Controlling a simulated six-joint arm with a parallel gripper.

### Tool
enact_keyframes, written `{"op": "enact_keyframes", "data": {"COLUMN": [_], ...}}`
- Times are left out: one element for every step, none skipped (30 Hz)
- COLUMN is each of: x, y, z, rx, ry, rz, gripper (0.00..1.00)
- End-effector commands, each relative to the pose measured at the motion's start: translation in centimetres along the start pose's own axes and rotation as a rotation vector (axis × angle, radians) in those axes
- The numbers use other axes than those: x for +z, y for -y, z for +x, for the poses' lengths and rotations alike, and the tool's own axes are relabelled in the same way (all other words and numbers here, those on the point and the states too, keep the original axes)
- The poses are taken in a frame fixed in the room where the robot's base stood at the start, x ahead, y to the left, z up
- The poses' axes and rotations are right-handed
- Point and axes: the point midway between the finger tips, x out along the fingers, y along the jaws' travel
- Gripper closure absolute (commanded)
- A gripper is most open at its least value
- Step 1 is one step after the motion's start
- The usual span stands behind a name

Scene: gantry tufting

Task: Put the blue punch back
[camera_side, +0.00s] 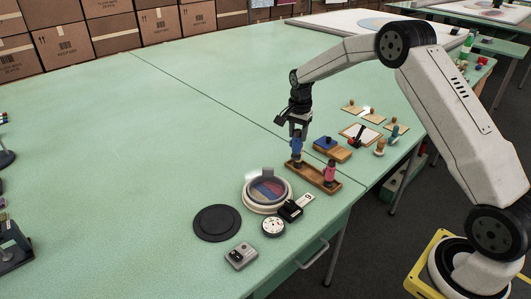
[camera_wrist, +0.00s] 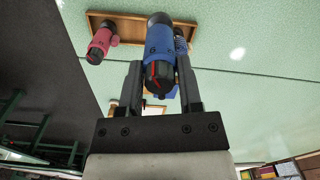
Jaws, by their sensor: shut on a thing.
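The blue punch (camera_side: 297,146) is upright in my gripper (camera_side: 298,125), over the left end of a wooden tray (camera_side: 312,177). In the wrist view the blue punch (camera_wrist: 159,48) sits between the two fingers of my gripper (camera_wrist: 160,80), which is shut on it. The tray (camera_wrist: 140,22) shows behind it. I cannot tell whether the punch's lower end touches the tray. A pink punch (camera_side: 330,172) stands at the tray's right end and also shows in the wrist view (camera_wrist: 102,40). A darker blue shape (camera_wrist: 181,40) beside the held punch is partly hidden.
A round dish with coloured sections (camera_side: 268,191), a black disc (camera_side: 217,223), a dial (camera_side: 272,227) and a grey box (camera_side: 241,256) lie in front. The table's left middle is clear.

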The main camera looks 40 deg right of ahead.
Motion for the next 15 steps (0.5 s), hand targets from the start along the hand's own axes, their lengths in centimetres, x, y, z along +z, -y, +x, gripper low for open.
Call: {"op": "enact_keyframes", "data": {"x": [-1.4, -2.0, -2.8, -3.3, -3.8, -4.3, -4.6, -4.9, -5.2, -5.3, -5.4, -5.5, -5.5, -5.5, -5.5], "y": [-1.0, -1.4, -2.0, -2.4, -2.8, -3.2, -3.5, -3.8, -4.0, -4.1, -4.2, -4.3, -4.3, -4.3, -4.3], "z": [-0.2, -0.3, -0.4, -0.5, -0.6, -0.7, -0.7, -0.8, -0.8, -0.8, -0.8, -0.8, -0.8, -0.8, -0.8], "rx": [-0.001, -0.001, -0.001, -0.001, -0.001, -0.001, -0.001, -0.001, -0.001, -0.001, -0.001, -0.001, -0.001, 0.0, 0.0], "ry": [-0.001, 0.0, 0.0, -0.001, -0.001, -0.001, -0.001, -0.001, -0.001, 0.0, 0.0, 0.0, 0.0, 0.0, 0.0], "rz": [0.007, 0.007, 0.006, 0.007, 0.006, 0.006, 0.006, 0.005, 0.004, 0.004, 0.004, 0.004, 0.003, 0.003, 0.003], "gripper": [1.0, 1.0, 1.0, 1.0, 1.0, 1.0, 1.0, 1.0, 1.0, 1.0, 1.0, 1.0, 1.0, 1.0, 1.0]}}
